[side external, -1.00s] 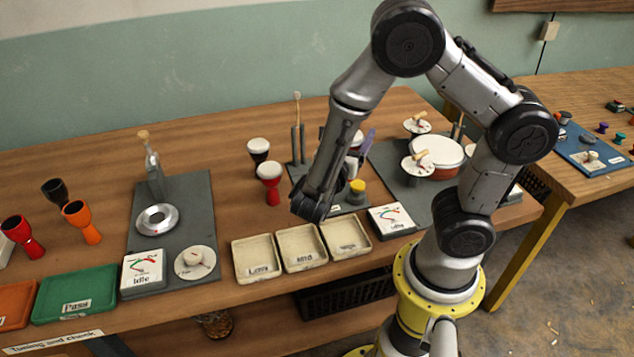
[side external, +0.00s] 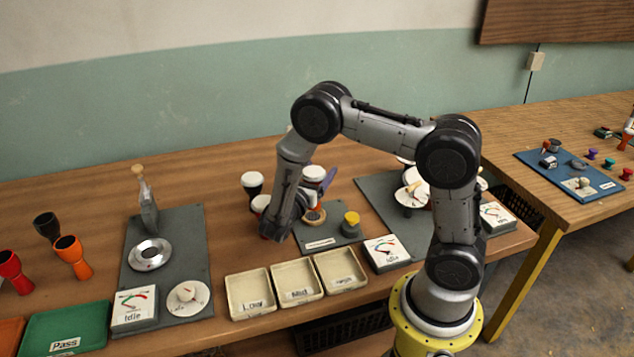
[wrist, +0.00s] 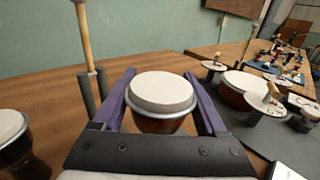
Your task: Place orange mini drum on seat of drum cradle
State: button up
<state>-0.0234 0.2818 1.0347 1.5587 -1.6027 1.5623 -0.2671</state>
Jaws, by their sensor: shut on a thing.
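My gripper (wrist: 165,110) has purple fingers and is shut on a white-headed drum (wrist: 160,92) with a reddish-brown body. In the side view the held drum (side external: 313,172) is upright, beside my wrist and one purple finger. I cannot tell which is the orange mini drum or the drum cradle.
White-headed drums (side external: 252,180) stand left of my wrist. Upright rods (wrist: 85,60) stand left of the gripper. Dial stands (side external: 411,195) and a larger drum (wrist: 245,85) are to the right. Cream trays (side external: 250,293) line the front. An orange goblet shell (side external: 72,257) stands far left.

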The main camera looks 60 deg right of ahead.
jog(key=shift+w+d+f, duration=0.1)
jog(key=shift+w+f, duration=0.05)
jog(key=shift+f, duration=0.1)
jog(key=shift+w+f, duration=0.1)
jog(key=shift+f, duration=1.5)
jog(key=shift+f, duration=0.1)
jog(key=o, duration=1.1)
